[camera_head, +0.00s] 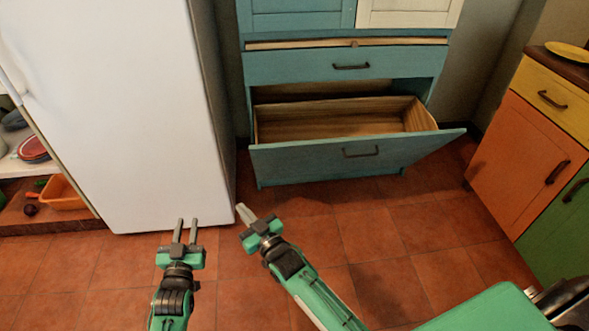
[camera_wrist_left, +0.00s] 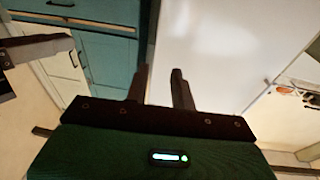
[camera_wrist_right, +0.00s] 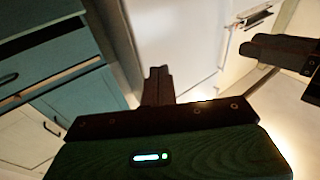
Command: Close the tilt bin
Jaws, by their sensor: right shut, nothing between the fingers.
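The tilt bin (camera_head: 320,158) is the blue lower front of the cabinet in the head view. It is tipped outward and open, with its wooden inside showing and a dark handle (camera_head: 361,153) on its front. My left gripper (camera_head: 186,224) is open and empty, low in front of the white fridge, left of the bin. My right gripper (camera_head: 242,211) is shut and empty, in front of the bin's left side and apart from it. In the right wrist view its fingers (camera_wrist_right: 158,84) are together. The left wrist view shows the left fingers (camera_wrist_left: 160,84) apart.
The white fridge (camera_head: 120,110) stands left of the blue cabinet. A closed drawer (camera_head: 300,68) is above the bin. Orange and green cupboards (camera_head: 520,150) stand at the right. The tiled floor (camera_head: 390,230) before the bin is clear.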

